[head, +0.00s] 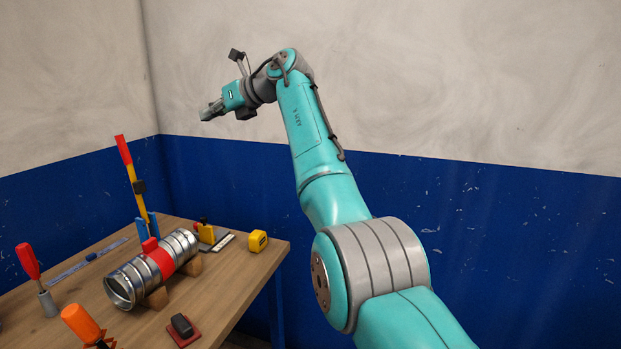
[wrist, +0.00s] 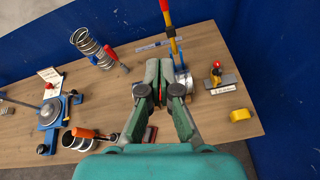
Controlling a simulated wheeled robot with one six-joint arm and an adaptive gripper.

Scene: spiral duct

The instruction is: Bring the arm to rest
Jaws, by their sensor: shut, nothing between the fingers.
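My teal arm is raised over the right part of the head view, bent at the elbow. My gripper (head: 211,110) is high above the workbench, in front of the pale wall, and touches nothing. In the wrist view my gripper (wrist: 160,82) points down toward the bench with its fingers shut and empty. The silver spiral duct (head: 125,283) with a red band (head: 158,258) lies on wooden supports on the bench, well below the gripper. In the wrist view the fingers hide most of the duct.
The wooden bench (head: 228,275) holds a yellow tape measure (head: 258,240), a red-handled tool (head: 28,262) in a grey holder, an orange-handled tool (head: 82,323) and a tall red-and-yellow tool (head: 131,175). A coil (wrist: 92,48) stands at the wrist view's upper left. Air around the gripper is clear.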

